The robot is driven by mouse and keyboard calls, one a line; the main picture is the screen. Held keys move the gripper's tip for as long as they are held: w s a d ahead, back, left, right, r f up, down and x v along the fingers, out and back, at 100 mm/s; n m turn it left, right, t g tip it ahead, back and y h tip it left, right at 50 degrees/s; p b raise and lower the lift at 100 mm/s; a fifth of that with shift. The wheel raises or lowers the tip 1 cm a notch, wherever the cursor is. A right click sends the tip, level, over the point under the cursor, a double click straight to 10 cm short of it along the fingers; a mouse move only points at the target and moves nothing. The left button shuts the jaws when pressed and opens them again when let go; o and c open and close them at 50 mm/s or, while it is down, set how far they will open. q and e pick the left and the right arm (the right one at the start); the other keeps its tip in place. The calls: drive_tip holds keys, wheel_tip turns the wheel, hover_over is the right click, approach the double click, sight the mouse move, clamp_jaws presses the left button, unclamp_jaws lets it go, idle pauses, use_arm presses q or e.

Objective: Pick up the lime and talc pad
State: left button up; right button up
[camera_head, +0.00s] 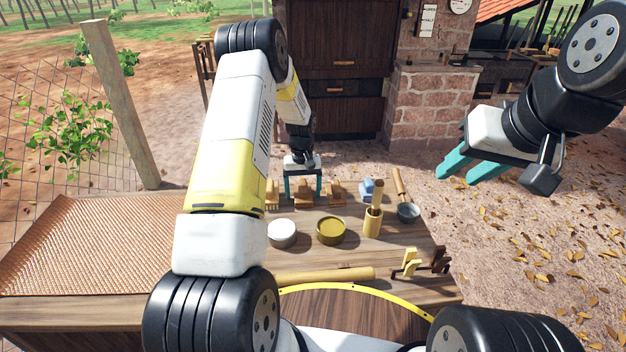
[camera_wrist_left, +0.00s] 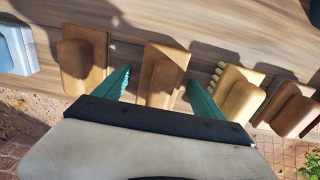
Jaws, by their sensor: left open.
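Several wooden blocks with raised grips stand in a row at the table's far edge; no label shows which is the lime and talc pad. My left gripper (camera_head: 303,185) is open and points down over this row. In the left wrist view, a brown wooden pad (camera_wrist_left: 165,75) lies between its teal fingers (camera_wrist_left: 155,85), with gaps beside it. Another brown pad (camera_wrist_left: 85,60) is to its left, and a paler bristled brush (camera_wrist_left: 237,92) and a darker block (camera_wrist_left: 290,108) are to its right. My right gripper (camera_head: 470,166) is open and empty, off the table's right side.
A bowl of white powder (camera_head: 282,233), a bowl of yellow stuff (camera_head: 331,230), a wooden cup (camera_head: 373,222) with a stick and a grey bowl (camera_head: 408,212) stand nearby. A blue-grey object (camera_head: 367,188) is right of the row. A wooden roller (camera_head: 325,275) lies in front.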

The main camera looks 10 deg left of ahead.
sight(303, 184)
use_arm(q)
drive_tip(key=c, duration=1.5)
wheel_tip(303, 184, up, 10)
drive_tip(key=shift+r, duration=0.1)
